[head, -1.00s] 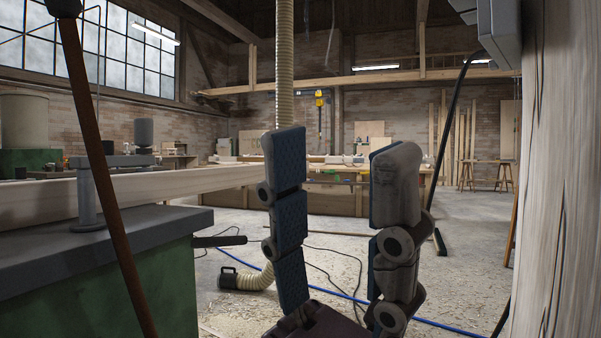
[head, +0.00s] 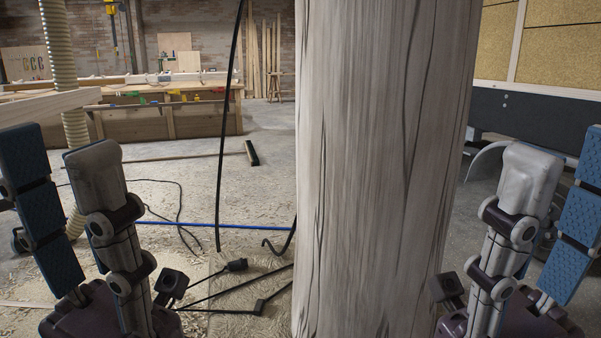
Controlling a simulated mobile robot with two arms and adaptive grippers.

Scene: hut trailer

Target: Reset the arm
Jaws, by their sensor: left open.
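My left gripper (head: 58,142) stands at the left edge of the head view, fingers pointing up. Its blue-padded finger and grey-backed finger are apart, with nothing between them. My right gripper (head: 566,145) stands at the right edge, also pointing up. Its fingers are apart and I see nothing held; the outer finger is partly cut off by the picture edge. The two grippers are on either side of a thick wooden post.
The weathered wooden post (head: 385,170) fills the middle and hides what is behind it. A long workbench (head: 165,120) stands at the back left. A broom (head: 251,153), a blue hose (head: 205,226) and black cables lie on the dusty floor. A ribbed duct (head: 62,60) hangs at left.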

